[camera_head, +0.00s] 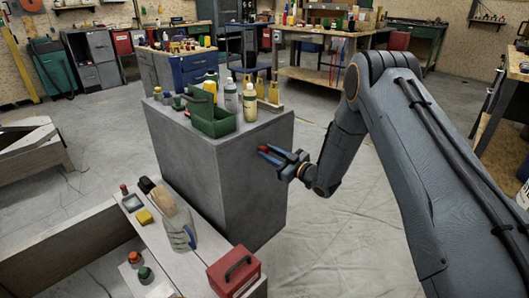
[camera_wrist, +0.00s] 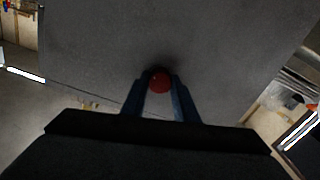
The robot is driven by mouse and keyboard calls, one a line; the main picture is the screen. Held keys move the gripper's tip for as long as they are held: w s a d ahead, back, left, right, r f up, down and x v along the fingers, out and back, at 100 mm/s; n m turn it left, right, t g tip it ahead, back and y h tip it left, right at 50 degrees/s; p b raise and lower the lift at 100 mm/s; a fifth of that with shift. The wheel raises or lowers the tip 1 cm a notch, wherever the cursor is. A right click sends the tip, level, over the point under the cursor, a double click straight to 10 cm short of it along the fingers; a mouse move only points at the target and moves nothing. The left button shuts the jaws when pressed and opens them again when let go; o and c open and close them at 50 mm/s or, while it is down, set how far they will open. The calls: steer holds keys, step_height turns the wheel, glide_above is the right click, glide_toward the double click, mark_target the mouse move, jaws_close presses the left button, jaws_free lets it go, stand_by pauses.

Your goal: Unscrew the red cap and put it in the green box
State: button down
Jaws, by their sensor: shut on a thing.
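My gripper (camera_head: 266,151) is shut on the red cap (camera_head: 264,148), a small round piece between the tips of its blue fingers. In the wrist view the red cap (camera_wrist: 159,80) shows between the two fingers, with the block's grey side behind it. No bottle shows attached to it. The green box (camera_head: 212,122) is an open-topped box with a handle, standing on top of the grey block (camera_head: 228,170). My gripper is to the right of the green box and lower in the picture, in front of the block's right side.
White bottles (camera_head: 250,103) and yellow items stand beside the green box on the block. Sheeted floor right of the block is clear.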

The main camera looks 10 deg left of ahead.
steer(key=n, duration=1)
steer(key=shift+n, duration=0.4)
steer(key=c, duration=1.3)
jaws_free()
steer(key=shift+c, duration=0.9)
